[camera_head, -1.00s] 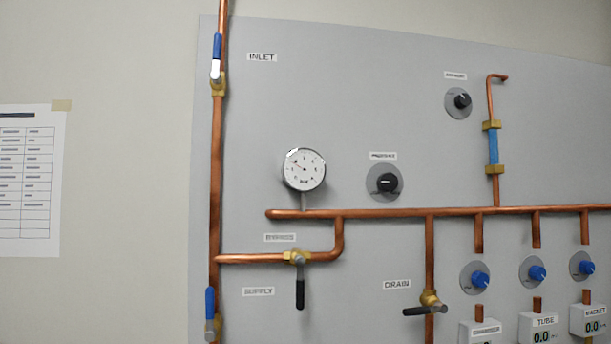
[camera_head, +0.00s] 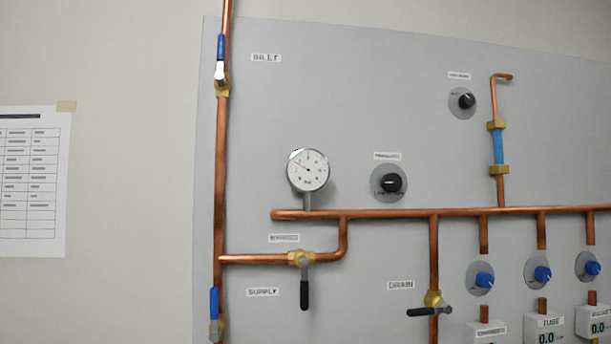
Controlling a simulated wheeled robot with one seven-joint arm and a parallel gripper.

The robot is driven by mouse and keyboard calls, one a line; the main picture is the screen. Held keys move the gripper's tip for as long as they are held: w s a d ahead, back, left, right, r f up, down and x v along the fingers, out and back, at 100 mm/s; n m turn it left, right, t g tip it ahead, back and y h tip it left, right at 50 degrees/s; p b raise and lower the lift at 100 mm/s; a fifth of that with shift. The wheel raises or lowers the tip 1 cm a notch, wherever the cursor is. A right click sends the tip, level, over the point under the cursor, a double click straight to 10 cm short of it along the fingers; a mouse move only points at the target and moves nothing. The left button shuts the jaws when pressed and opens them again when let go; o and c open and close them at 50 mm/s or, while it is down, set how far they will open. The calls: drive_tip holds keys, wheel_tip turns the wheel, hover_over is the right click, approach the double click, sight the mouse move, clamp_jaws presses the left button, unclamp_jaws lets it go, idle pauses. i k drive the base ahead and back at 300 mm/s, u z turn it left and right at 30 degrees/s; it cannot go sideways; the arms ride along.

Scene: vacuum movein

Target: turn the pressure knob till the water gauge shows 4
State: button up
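The pressure knob (camera_head: 391,183) is a black knob on a round grey plate, right of the gauge, under a small label. The water gauge (camera_head: 308,171) is a round white dial on a short stem above the horizontal copper pipe. Its thin needle points to the upper left; the numbers are too small to read. My gripper is not in view, and nothing touches the knob.
Copper pipes (camera_head: 375,214) cross the grey panel (camera_head: 350,100). The bypass valve (camera_head: 302,259) and drain valve (camera_head: 433,299) have black levers. Another black knob (camera_head: 466,101) sits upper right; blue knobs (camera_head: 484,280) sit lower right. A paper sheet (camera_head: 32,185) hangs left.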

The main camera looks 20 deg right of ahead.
sight(391, 182)
drive_tip(key=k, duration=1)
drive_tip(key=z, duration=1.2)
drive_tip(key=i, duration=0.8)
drive_tip(key=u, duration=1.3)
drive_tip(key=i, duration=0.25)
drive_tip(key=z, duration=0.1)
